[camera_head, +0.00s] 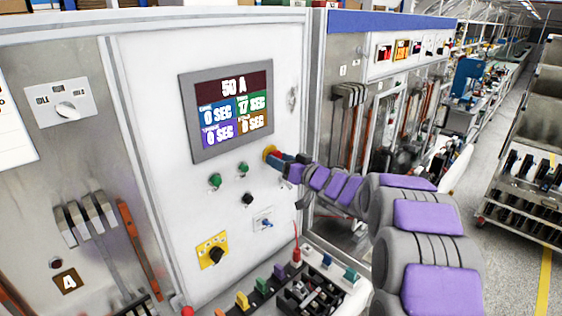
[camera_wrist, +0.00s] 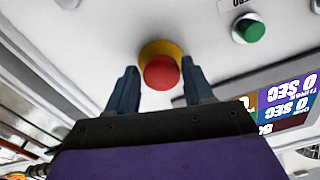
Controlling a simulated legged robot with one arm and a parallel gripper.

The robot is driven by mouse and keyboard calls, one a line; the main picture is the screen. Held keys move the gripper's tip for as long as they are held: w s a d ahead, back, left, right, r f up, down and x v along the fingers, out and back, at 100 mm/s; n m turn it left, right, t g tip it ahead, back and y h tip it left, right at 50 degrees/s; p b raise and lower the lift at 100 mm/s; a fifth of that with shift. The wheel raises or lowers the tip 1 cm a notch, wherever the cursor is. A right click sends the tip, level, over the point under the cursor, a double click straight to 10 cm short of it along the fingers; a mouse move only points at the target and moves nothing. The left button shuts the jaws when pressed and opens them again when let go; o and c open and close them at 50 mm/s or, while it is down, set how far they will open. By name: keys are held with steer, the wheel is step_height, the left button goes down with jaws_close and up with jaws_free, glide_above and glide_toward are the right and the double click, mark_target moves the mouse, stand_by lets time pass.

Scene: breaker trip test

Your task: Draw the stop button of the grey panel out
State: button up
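The stop button is a round red knob (camera_wrist: 162,73) on a yellow collar (camera_wrist: 160,48), set in the white-grey panel (camera_head: 140,130). In the head view only a bit of the yellow collar (camera_head: 269,151) and red shows, the rest being hidden by my gripper (camera_head: 284,161). In the wrist view my gripper (camera_wrist: 160,68) is open, with one finger on each side of the red knob. Gaps show between the knob and both fingers, so it is not gripped. How far the fingertips are from the panel face is hard to tell.
A screen (camera_head: 232,108) reading 50 A sits left of and above the button. Green buttons (camera_head: 215,181), a black knob (camera_head: 248,199) and a yellow-plated switch (camera_head: 212,250) lie below. Coloured terminals (camera_head: 262,285) stick out at the bottom. An open aisle (camera_head: 500,270) is at right.

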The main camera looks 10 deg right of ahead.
jaws_close()
stand_by(0.3)
steer(key=shift+p+v, duration=0.85)
steer(key=shift+p, duration=0.2)
steer(key=shift+c, duration=0.2)
jaws_free()
steer(key=o, duration=0.4)
steer(key=shift+d, duration=0.2)
steer(key=shift+s, duration=0.15)
